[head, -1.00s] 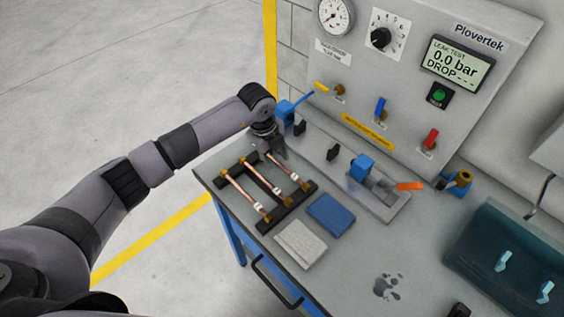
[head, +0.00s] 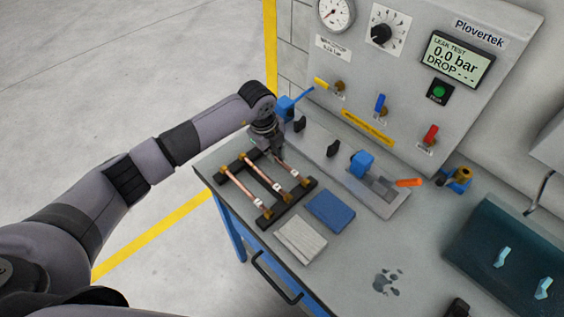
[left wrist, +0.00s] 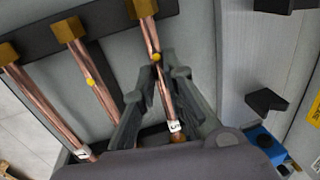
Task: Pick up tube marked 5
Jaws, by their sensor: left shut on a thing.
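Three copper tubes with brass ends lie side by side on a black rack (head: 269,219). My left gripper (head: 278,157) is at the rightmost tube (head: 289,171), near its far end. In the left wrist view my left gripper (left wrist: 157,86) is shut on this tube (left wrist: 149,38), with a finger on each side. Its white label (left wrist: 175,127) looks like a 5 turned sideways. The middle tube (left wrist: 96,84) and left tube (left wrist: 42,102) lie apart from the fingers. The held tube still appears to lie on the rack. My right gripper is out of view.
A fixture with a blue block (head: 362,165) and orange handle (head: 409,183) stands right. The Plovertek panel (head: 415,90) rises behind.

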